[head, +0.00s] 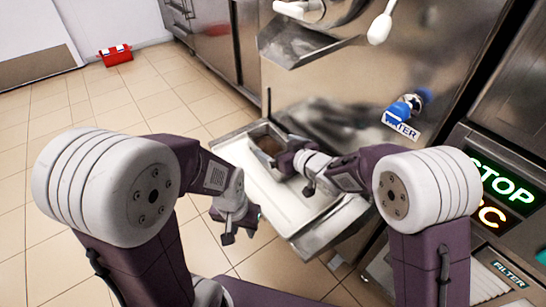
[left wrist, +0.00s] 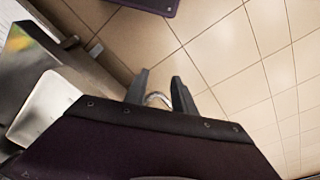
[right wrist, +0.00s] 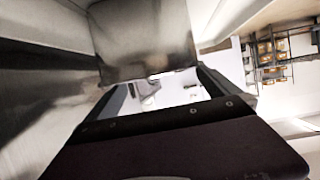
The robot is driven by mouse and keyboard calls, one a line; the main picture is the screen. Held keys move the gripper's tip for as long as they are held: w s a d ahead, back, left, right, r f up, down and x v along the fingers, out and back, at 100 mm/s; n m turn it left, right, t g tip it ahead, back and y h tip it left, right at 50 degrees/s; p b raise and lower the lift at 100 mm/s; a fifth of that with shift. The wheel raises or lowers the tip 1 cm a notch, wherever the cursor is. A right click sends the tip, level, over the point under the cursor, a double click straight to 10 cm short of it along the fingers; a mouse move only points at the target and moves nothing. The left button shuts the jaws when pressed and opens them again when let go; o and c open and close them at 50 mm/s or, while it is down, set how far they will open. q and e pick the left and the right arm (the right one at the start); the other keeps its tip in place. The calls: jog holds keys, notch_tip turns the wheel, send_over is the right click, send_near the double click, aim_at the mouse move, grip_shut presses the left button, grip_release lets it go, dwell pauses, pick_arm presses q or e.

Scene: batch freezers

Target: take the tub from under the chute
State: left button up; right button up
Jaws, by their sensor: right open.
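The steel tub (head: 257,133) with brown contents stands on the white drip shelf (head: 265,187), below the chute (head: 300,45) of the freezer. In the right wrist view, a shiny metal wall that looks like the tub (right wrist: 145,40) fills the space ahead of the fingers. My right gripper (head: 287,160) is open at the tub's near right side. Whether its fingers touch the tub or straddle its wall, I cannot tell. My left gripper (head: 236,224) hangs apart from the tub, left of the shelf. Its fingers (left wrist: 159,84) are spread and empty over the floor.
The freezer front carries a blue knob (head: 405,107) by a WATER label. A panel with lit STOP lettering (head: 505,185) is on the right. A red toolbox (head: 115,55) lies far off on the tiled floor. The floor left of the shelf is clear.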

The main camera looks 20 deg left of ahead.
aim_at(273, 152)
jog(key=x, duration=0.3)
jog(key=shift+w+f+b, duration=0.15)
jog(key=shift+f+b, duration=0.15)
jog(key=shift+b, duration=0.1)
jog(key=shift+r, duration=0.15)
jog(key=c, duration=1.7)
